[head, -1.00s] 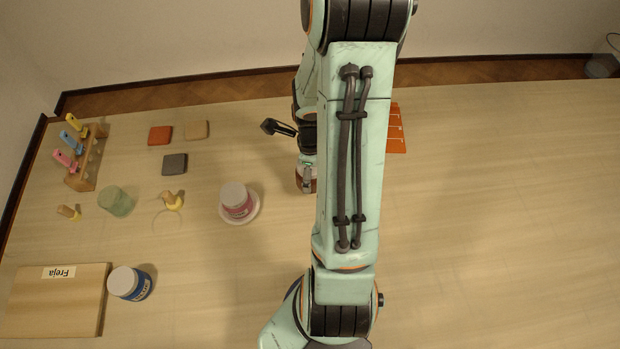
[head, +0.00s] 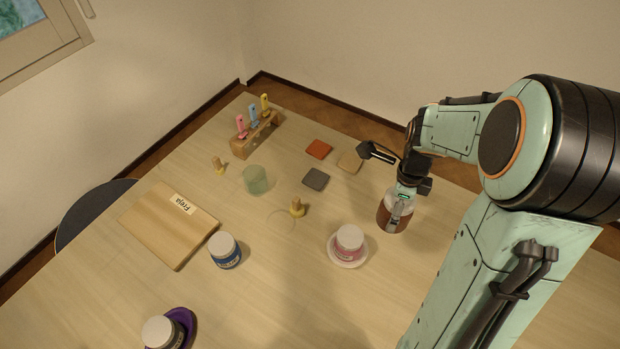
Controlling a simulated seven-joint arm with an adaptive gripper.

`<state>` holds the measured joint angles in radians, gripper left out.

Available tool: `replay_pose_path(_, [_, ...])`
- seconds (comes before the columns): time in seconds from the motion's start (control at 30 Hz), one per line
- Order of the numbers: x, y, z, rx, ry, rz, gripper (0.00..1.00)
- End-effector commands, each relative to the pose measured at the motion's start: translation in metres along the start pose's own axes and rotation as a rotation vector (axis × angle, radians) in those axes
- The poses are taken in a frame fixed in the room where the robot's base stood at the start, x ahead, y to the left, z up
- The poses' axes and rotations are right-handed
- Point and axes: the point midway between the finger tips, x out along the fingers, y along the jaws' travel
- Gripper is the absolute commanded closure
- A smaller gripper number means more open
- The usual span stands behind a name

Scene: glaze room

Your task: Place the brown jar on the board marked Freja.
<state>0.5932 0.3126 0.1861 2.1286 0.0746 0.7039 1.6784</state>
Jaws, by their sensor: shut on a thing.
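The brown jar (head: 389,217) has a white lid and stands at the right of the table in the head view. My gripper (head: 401,208) is shut on it from above, with a finger across its side. I cannot tell whether the jar touches the table. The board marked Freja (head: 165,231) is a bare pale wooden slab at the left of the table, with a white name label at its far edge. My gripper and the jar are well to the right of the board.
A blue jar (head: 224,251) stands close to the board's right side.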

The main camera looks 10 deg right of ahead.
Motion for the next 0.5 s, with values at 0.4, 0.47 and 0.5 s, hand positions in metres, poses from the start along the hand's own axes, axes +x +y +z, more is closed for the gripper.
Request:
replay_pose_path(0.4, [-0.024,0.080,0.235,-0.757,-0.001,0.000,0.73])
replay_pose_path(0.47, [-0.026,0.104,0.259,-0.847,-0.001,-0.001,0.73])
replay_pose_path(0.5, [-0.026,0.120,0.272,-0.902,-0.001,0.000,0.73])
